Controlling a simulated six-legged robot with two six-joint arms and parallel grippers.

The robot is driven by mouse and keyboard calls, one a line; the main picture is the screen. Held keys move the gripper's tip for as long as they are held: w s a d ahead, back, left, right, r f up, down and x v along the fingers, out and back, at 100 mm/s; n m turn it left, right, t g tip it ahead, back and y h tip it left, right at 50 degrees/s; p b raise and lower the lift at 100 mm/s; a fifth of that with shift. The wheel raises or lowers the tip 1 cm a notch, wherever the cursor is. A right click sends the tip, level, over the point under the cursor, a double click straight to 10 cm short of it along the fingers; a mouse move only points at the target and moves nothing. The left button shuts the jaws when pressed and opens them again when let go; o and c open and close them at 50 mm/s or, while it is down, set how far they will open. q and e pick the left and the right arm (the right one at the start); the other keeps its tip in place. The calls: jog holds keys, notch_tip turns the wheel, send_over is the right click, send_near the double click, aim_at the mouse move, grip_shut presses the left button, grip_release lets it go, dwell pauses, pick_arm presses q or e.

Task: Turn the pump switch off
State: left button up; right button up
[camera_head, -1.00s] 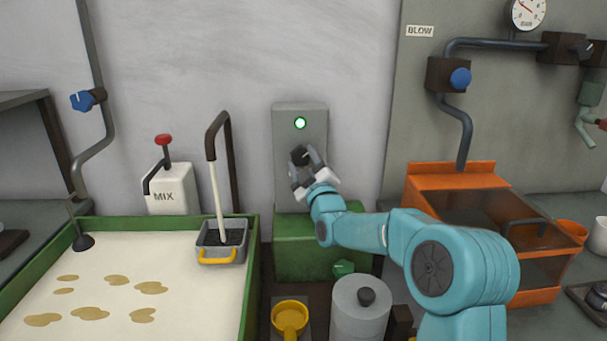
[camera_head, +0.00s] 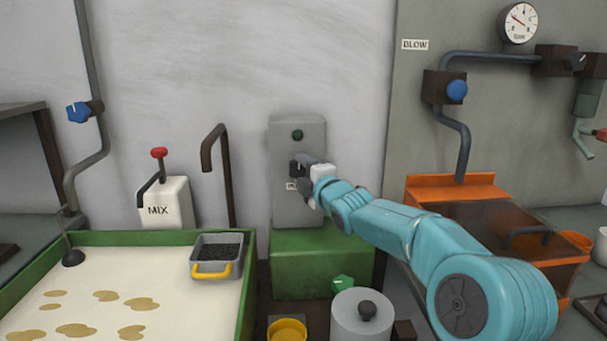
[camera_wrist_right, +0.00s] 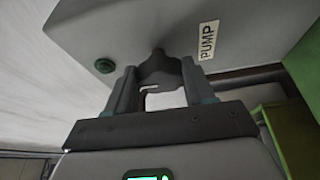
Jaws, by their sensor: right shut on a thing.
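The grey pump box (camera_head: 283,150) is mounted on the wall above a green base, and its round lamp (camera_head: 297,135) is dark green and unlit. The lamp also shows in the right wrist view (camera_wrist_right: 104,66), as does the PUMP label (camera_wrist_right: 207,40). My right gripper (camera_head: 302,178) is at the front of the box. In the right wrist view its fingers (camera_wrist_right: 158,88) are shut around the dark switch knob (camera_wrist_right: 161,68). In the head view the gripper largely hides the knob. My left gripper is not in view.
A green-framed vat (camera_head: 249,300) with pale liquid lies at left, with a grey basket (camera_head: 217,247) on its edge below a bent pipe (camera_head: 215,135). A MIX lever box (camera_head: 166,205) stands behind it. An orange machine (camera_head: 450,185) is at right.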

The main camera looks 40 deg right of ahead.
jog(key=shift+r+n, duration=0.2)
jog(key=shift+n, duration=0.1)
dwell(0.4)
jog(key=o, duration=1)
jog(key=shift+w+f, duration=0.1)
jog(key=shift+o, duration=0.2)
jog(key=shift+s+a, duration=0.1)
jog(key=shift+s, duration=0.2)
jog(key=b+v, duration=0.1)
jog(key=v, duration=1.4)
jog(key=shift+s+r, duration=0.25)
jog(key=shift+s, duration=0.15)
jog(key=shift+a, duration=0.1)
